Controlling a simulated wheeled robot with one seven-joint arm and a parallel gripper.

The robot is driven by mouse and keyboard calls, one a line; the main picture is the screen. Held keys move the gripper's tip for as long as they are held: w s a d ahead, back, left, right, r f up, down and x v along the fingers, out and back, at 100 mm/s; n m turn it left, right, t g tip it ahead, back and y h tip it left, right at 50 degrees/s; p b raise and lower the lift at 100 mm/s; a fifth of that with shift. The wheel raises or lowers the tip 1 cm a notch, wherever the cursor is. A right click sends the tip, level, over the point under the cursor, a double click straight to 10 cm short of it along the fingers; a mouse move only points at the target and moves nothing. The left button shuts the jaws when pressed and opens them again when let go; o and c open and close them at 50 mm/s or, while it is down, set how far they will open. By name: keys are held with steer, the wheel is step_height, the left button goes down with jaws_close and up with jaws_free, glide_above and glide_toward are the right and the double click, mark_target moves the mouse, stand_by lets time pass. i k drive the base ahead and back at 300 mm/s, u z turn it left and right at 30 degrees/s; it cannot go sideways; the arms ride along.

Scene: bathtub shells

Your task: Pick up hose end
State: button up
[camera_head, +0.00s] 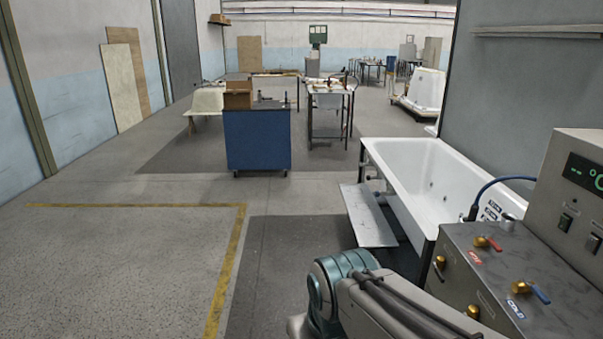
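A dark blue hose or cable (497,181) arcs out beside the grey control cabinet at the right. Its lower left end is a dark, narrow piece (473,212) by the near end of the white bathtub (432,172). I cannot tell whether this is the hose end, and no other hose end is clear. My arm's teal joint and grey link show at the bottom centre. My gripper is out of the picture, so its relation to the hose is hidden.
The cabinet (500,262) has red and blue valve levers and brass fittings. A grey panel or step (367,216) stands along the tub's left side. A blue cabinet (258,140) and worktables stand farther back. Floor at left is clear, with a yellow line (228,265).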

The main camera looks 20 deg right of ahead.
mark_target(472, 217)
steer(key=z, duration=0.15)
steer(key=i, duration=1.55)
steer(key=z, duration=1.35)
steer(key=i, duration=1.35)
steer(key=z, duration=0.9)
